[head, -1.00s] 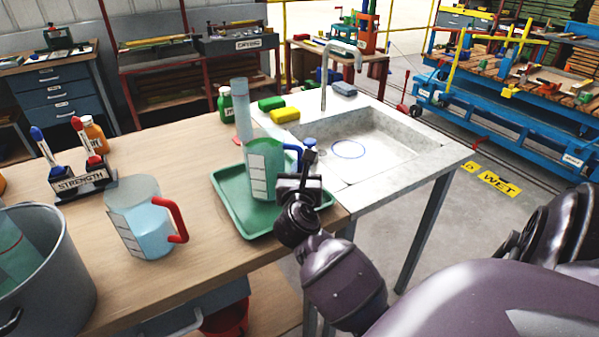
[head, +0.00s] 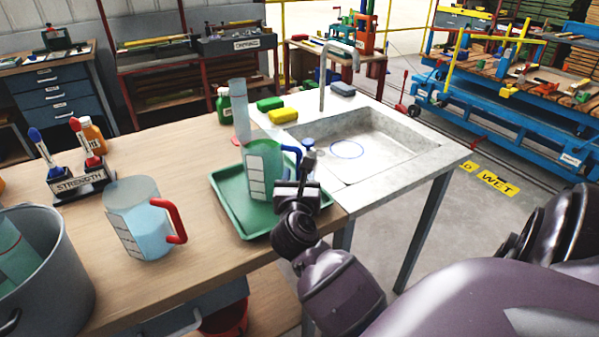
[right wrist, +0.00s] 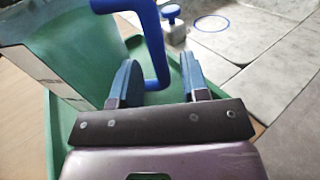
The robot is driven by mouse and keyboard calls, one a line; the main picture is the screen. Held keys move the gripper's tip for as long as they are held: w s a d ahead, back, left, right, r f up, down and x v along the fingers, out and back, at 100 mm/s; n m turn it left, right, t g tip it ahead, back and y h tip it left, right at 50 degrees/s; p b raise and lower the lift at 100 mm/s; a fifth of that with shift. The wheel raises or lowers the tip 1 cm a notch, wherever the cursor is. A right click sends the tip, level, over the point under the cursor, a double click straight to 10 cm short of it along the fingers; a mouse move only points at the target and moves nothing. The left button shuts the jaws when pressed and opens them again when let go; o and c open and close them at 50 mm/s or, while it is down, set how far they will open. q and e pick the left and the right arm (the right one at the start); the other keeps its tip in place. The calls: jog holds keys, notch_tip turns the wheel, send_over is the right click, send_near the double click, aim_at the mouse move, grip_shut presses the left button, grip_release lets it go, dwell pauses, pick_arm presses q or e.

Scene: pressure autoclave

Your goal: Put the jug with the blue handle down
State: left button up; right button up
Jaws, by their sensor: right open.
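The jug with the blue handle (head: 262,172) stands upright on the green tray (head: 228,204), at the table's right end near the sink. Its blue handle (head: 293,156) faces right, toward my right gripper (head: 306,172). In the right wrist view my right gripper (right wrist: 158,82) is open, with the lower part of the blue handle (right wrist: 155,45) between its parted fingers. The jug's clear wall (right wrist: 75,45) fills the left of that view. My left gripper is not in view.
A red-handled jug (head: 145,225) with bluish liquid stands left of the tray. A tall clear cylinder (head: 239,105) stands behind the blue-handled jug. A metal pot (head: 45,265) is at the front left. The sink (head: 365,150) adjoins on the right, with a blue-topped item (head: 308,145) at its edge.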

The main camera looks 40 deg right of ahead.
jog(key=v, duration=0.9)
jog(key=shift+s+a, duration=0.1)
jog(key=shift+s, duration=0.1)
jog(key=n, duration=0.1)
jog(key=n+t, duration=0.1)
jog(key=n, duration=0.1)
jog(key=shift+s+a+r+n+t, duration=0.2)
jog(key=shift+s+r+n+t, duration=0.1)
jog(key=shift+t, duration=0.1)
jog(key=s+a+f+n+t+y, duration=0.1)
jog(key=a+f+n+y, duration=0.1)
jog(key=n, duration=0.8)
jog(key=s+a+f+n+t+y, duration=0.1)
jog(key=a+f+n+t+y, duration=0.1)
jog(key=n+y, duration=0.4)
jog(key=s+a+f+n+t+y, duration=0.1)
jog(key=a+f+n+y, duration=0.3)
jog(key=n, duration=1)
jog(key=shift+s+a+f+t+y, duration=0.15)
jog(key=shift+s+f+t+y, duration=0.25)
jog(key=shift+s+f+y, duration=0.25)
jog(key=s+d+f+n+g, duration=0.1)
jog(key=s+f+n+g, duration=0.7)
jog(key=f+n, duration=0.5)
notch_tip(320, 180, down, 2)
jog(key=shift+s+d+f, duration=0.1)
jog(key=shift+s+d, duration=0.15)
jog(key=shift+s, duration=1)
